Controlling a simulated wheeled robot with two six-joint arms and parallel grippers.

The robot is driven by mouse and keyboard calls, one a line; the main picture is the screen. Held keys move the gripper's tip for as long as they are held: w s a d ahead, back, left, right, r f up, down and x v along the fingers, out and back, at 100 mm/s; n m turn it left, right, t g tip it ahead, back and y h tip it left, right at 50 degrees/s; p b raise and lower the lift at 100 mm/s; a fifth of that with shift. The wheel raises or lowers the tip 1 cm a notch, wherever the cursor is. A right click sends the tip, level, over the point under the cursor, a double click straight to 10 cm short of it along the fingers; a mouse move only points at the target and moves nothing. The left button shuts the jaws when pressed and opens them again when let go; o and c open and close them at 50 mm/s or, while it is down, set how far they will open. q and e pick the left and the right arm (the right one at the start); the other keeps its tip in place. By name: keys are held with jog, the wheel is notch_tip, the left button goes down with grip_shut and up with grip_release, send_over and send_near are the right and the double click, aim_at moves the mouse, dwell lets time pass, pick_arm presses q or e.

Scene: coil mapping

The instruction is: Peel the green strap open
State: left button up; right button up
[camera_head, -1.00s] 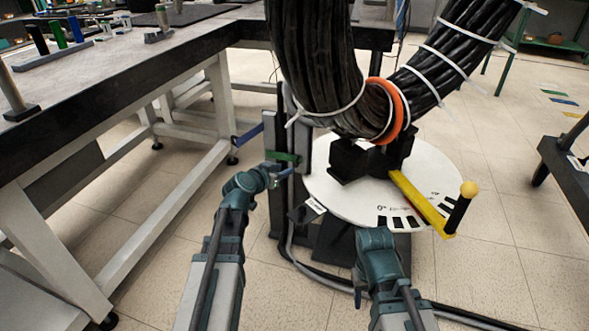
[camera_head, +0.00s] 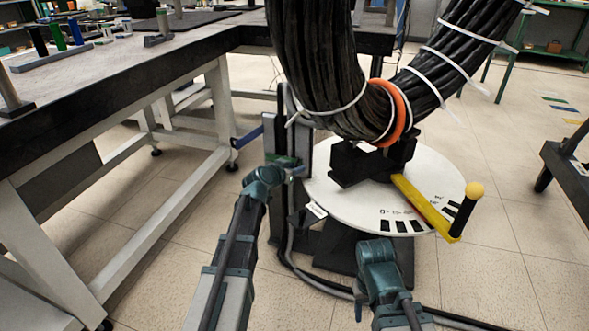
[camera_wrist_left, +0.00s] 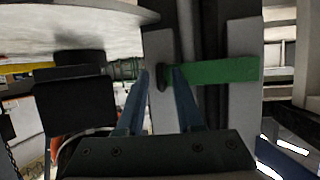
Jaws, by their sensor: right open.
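The green strap (camera_wrist_left: 225,71) lies flat across the light grey plate (camera_wrist_left: 243,115) of the upright post and sticks out to the right in the left wrist view. In the head view only a little of the strap (camera_head: 283,160) shows behind my left gripper (camera_head: 290,168). In the wrist view the fingers of the left gripper (camera_wrist_left: 160,73) point at the strap's left end. They stand apart, with a dark rounded tab (camera_wrist_left: 160,72) between their tips and no clear contact. My right gripper (camera_head: 359,303) hangs low in front of the disc; its fingers are mostly hidden.
A blue strap (camera_head: 247,137) sticks out left of the post. A thick black cable bundle (camera_head: 318,60) with an orange ring (camera_head: 397,110) rises above the white disc (camera_head: 345,205). A yellow bar (camera_head: 425,207) lies on the disc. A workbench (camera_head: 100,80) stands at left.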

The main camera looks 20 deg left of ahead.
pick_arm(q)
grip_shut()
dwell(1.2)
